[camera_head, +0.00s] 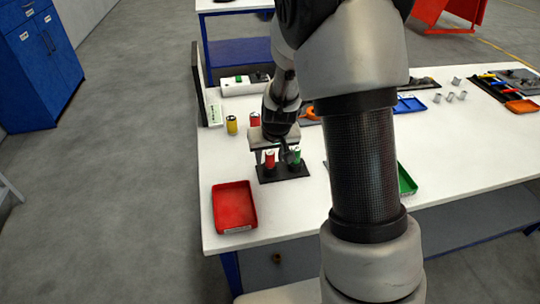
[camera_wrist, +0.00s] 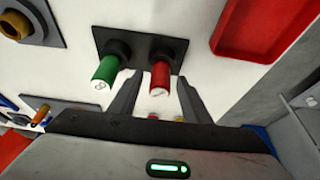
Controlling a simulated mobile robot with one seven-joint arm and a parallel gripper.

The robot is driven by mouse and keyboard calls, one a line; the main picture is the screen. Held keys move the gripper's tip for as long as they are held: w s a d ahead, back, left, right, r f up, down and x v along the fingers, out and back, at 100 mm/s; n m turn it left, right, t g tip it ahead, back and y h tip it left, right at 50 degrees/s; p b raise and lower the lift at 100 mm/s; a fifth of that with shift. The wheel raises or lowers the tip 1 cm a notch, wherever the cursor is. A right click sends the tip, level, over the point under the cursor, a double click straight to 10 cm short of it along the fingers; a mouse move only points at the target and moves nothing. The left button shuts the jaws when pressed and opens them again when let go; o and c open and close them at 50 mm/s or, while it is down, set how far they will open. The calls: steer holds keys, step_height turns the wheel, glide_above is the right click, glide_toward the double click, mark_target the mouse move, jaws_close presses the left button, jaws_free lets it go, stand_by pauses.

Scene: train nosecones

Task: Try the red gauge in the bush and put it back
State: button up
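The red gauge (camera_head: 270,161) stands upright in a black two-socket stand (camera_head: 284,176), beside the green gauge (camera_head: 297,158). In the wrist view the red gauge (camera_wrist: 160,79) and green gauge (camera_wrist: 105,69) sit in the sockets of the black stand (camera_wrist: 137,42). My gripper (camera_head: 271,154) is just above the stand. Its fingers (camera_wrist: 158,80) are apart, one on each side of the red gauge, with gaps showing. A bronze ring, seemingly the bush (camera_wrist: 15,25), sits on a dark plate at the wrist view's upper left; my arm seems to hide it in the head view.
A red tray (camera_head: 234,208) lies at the table's front left. Yellow (camera_head: 231,125) and red (camera_head: 254,119) cylinders stand behind the stand. A green tray (camera_head: 406,180) is partly hidden by my arm. The table between the red tray and stand is clear.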

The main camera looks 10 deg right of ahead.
steer(key=p+v, duration=0.2)
steer(key=v, duration=1.5)
steer(key=shift+r, duration=0.3)
steer(key=s+r+p, duration=0.3)
steer(key=s+r, duration=0.4)
steer(key=s, duration=0.3)
steer(key=s+r+t+p, duration=0.1)
steer(key=s+r+p, duration=0.2)
steer(key=s+r, duration=0.5)
steer(key=shift+s+r, duration=0.25)
steer(key=shift+s, duration=0.9)
steer(key=shift+d, duration=0.1)
